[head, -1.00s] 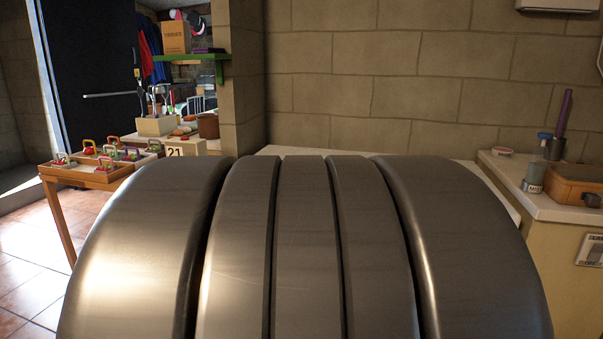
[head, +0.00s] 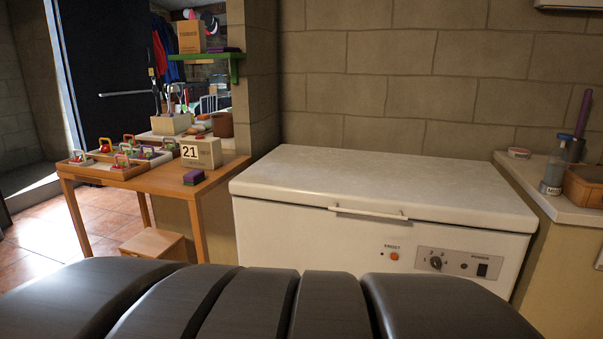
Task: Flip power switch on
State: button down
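A black power switch (head: 482,270) sits at the right end of a grey control panel (head: 455,263) on the front of a white chest freezer (head: 280,230). Small lettering shows above the switch. Its on or off position is too small to tell. A round dial (head: 436,262) is left of it on the panel, and an orange-red button (head: 394,256) is farther left. The freezer lid (head: 390,185) is closed, with a white handle along its front edge. My gripper is not in view; a dark, ribbed part of my own body fills the bottom of the picture.
A counter (head: 545,195) with a jar and a wooden box stands right.

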aim_at(481, 269)
jog(key=k+j+u, duration=0.15)
jog(key=j, duration=0.2)
jog(key=j+z, duration=0.15)
jog(key=z, duration=1.45)
jog(key=i+j+z, duration=0.15)
jog(key=i, duration=0.35)
jog(key=i+j+z, duration=0.15)
jog(key=i+j, duration=0.25)
jog(key=i, duration=0.1)
